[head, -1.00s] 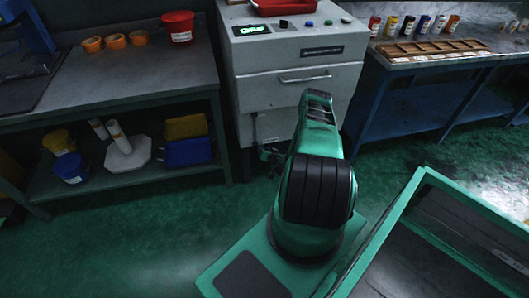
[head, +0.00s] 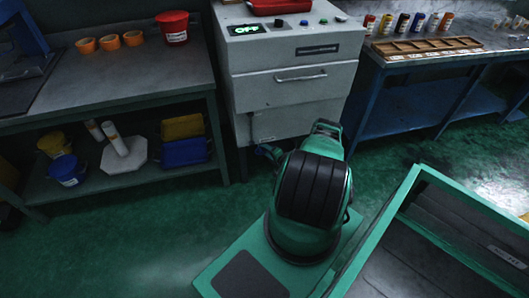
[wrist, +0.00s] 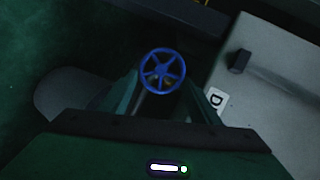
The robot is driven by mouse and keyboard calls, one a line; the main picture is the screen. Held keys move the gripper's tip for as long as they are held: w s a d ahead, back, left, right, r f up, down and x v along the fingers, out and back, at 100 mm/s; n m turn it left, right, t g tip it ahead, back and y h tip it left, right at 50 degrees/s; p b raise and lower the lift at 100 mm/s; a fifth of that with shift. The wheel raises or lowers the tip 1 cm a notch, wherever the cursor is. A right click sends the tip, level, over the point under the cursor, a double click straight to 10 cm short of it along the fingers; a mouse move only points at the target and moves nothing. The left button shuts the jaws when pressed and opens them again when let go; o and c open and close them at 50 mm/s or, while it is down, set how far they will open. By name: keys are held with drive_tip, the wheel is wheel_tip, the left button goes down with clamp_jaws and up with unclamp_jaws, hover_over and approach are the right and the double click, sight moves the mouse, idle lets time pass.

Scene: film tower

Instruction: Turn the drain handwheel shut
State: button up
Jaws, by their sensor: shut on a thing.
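The blue drain handwheel (wrist: 162,71) shows in the wrist view, a spoked ring seen face-on beyond my gripper. My gripper (wrist: 163,86) has one green finger at each side of the wheel's lower part and is shut on it. A small yellowish part shows behind the spokes. In the head view, my arm covers much of the area under the grey cabinet (head: 290,92), and I cannot make out the wheel clearly there.
In the wrist view, a pale panel with a white label (wrist: 217,100) lies right of the wheel. In the head view, a workbench (head: 150,85) stands left, a blue-legged bench (head: 400,68) right, and a green-framed bin (head: 412,180) at front right. Green floor is clear at left.

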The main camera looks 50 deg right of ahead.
drive_tip(key=shift+d+r+m+t, duration=0.1)
drive_tip(key=shift+m+t, duration=0.2)
idle(0.4)
drive_tip(key=o, duration=0.8)
drive_tip(key=v, duration=1)
drive_tip(key=shift+s, duration=0.4)
